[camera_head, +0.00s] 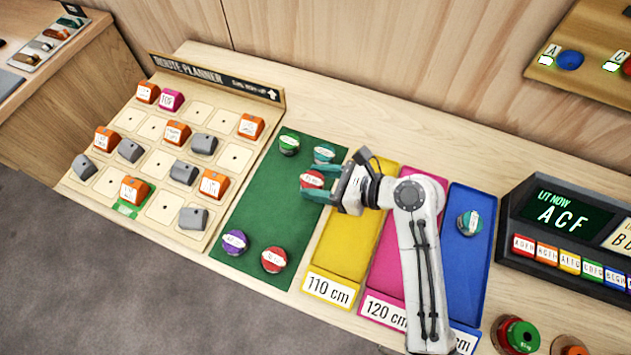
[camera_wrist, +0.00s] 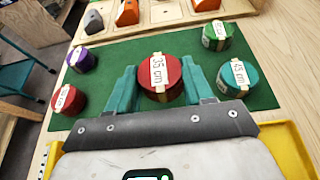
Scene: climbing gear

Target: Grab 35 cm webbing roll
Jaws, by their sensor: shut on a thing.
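The 35 cm webbing roll (camera_wrist: 158,88) is red with a cream label reading "35 cm". It is on the green mat (camera_head: 258,205), and in the head view the red roll (camera_head: 312,180) shows at the mat's right side. My gripper (camera_head: 318,183) reaches in from the right, and its teal fingers stand on both sides of the roll. In the wrist view my gripper (camera_wrist: 160,88) is shut on this roll. I cannot tell whether the roll is lifted off the mat.
Other rolls share the mat: green (camera_head: 289,145), teal (camera_head: 324,153), purple (camera_head: 235,242) and red (camera_head: 274,260). Yellow (camera_head: 335,262), pink and blue (camera_head: 462,275) trays lie to the right; the blue one holds a teal roll (camera_head: 469,222). The route planner board (camera_head: 165,130) stands left.

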